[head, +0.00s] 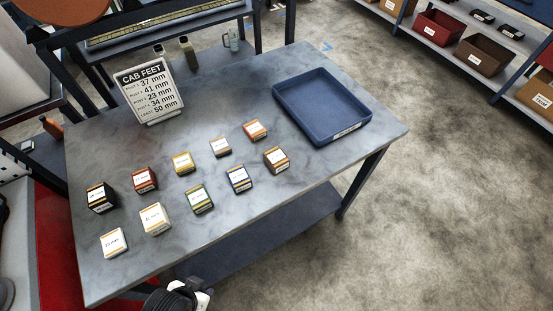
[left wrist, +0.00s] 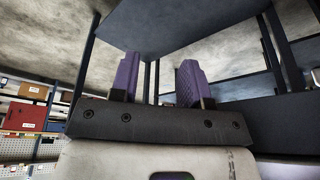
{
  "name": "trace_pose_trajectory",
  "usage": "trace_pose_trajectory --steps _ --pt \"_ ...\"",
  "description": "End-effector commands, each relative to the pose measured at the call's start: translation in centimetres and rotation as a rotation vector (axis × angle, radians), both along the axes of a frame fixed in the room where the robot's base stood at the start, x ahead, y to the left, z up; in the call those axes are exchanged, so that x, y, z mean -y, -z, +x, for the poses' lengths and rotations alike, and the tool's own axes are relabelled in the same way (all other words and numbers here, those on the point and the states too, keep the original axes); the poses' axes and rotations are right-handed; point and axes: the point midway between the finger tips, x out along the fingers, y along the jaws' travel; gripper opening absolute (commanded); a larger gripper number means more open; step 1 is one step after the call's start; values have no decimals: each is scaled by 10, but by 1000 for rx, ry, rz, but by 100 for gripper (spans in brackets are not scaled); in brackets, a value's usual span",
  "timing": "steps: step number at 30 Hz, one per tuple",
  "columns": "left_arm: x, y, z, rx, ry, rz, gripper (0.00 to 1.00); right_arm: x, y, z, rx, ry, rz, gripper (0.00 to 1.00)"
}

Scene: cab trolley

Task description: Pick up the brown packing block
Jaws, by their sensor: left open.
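The brown packing block (head: 276,160) sits upright on the grey table, at the right end of the front row of blocks, with a white label on top. My left gripper shows in the left wrist view (left wrist: 160,78) with two purple fingers apart and nothing between them. In the head view only a black and white part of my left arm (head: 182,295) shows at the bottom edge, beside the table's front edge and well away from the brown block. The fingers are hidden there. My right gripper is in neither view.
Several other labelled blocks stand close by, including a blue one (head: 239,179) and an orange one (head: 255,130). A blue tray (head: 290,118) lies at the back right. A CAB FEET sign (head: 150,92) stands at the back left. The table's right front is clear.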

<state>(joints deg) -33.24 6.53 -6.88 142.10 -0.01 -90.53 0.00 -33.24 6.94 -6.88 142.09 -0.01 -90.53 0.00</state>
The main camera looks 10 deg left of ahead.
Motion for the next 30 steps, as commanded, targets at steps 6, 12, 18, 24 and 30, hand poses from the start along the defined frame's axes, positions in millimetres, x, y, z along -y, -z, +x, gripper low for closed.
trace_pose_trajectory --steps 6,12,18,24,30 --pt "-2 0 0 0 5 8 43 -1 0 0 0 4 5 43" --pt "-3 0 0 0 8 12 43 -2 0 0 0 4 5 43" --pt "-3 0 0 0 8 11 60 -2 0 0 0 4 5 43" --pt "-2 0 0 0 4 7 79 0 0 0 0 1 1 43" --pt "0 0 0 0 -1 -1 85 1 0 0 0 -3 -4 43"
